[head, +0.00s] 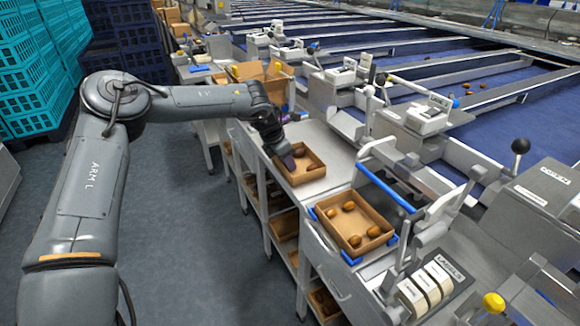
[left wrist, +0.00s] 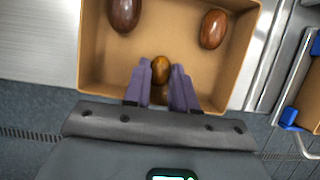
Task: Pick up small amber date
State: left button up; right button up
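A small amber-brown date (left wrist: 161,68) lies in a cardboard box (left wrist: 185,50), between the fingertips of my left gripper in the left wrist view. My left gripper (left wrist: 161,72) points down into the box with its two purple-grey fingers apart on either side of this date; whether they touch it is unclear. A larger dark brown date (left wrist: 124,14) and a reddish-brown date (left wrist: 213,28) lie farther into the box. In the head view, my left gripper (head: 286,160) reaches into the box's near-left side and hides part of the inside. My right gripper is not in view.
A second cardboard box (head: 352,246) with several dates stands in a blue-cornered holder to the right. A metal bench (head: 318,140) carries both boxes. Sorting lanes with blue belts (head: 500,85) lie behind. Teal crates (head: 30,70) are stacked at left; the floor is clear.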

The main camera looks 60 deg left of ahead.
pick_arm(q)
jog(key=shift+r, duration=0.1)
jog(key=shift+r+p, duration=0.45)
jog(key=shift+r, duration=0.35)
notch_tip(320, 180, up, 2)
jog(key=shift+r+p, duration=0.25)
jog(key=shift+p, duration=0.3)
jog(key=w+d+r+p, duration=0.1)
jog(key=d+r+p, duration=0.1)
jog(key=d+r, duration=0.45)
jog(key=w+d+r+p, duration=0.2)
jog(key=d+r, duration=0.1)
jog(key=d, duration=0.7)
jog(key=shift+s+d+f+b, duration=0.7)
jog(key=shift+d+b, duration=0.25)
jog(key=shift+d, duration=1.5)
jog(key=shift+s+d+f+b, duration=0.65)
jog(key=shift+d+b, duration=0.35)
jog(key=shift+d, duration=1.45)
jog(key=shift+s+d+f+b, duration=0.7)
jog(key=shift+d+b, duration=0.25)
jog(key=shift+d, duration=1.5)
jog(key=shift+w, duration=0.4)
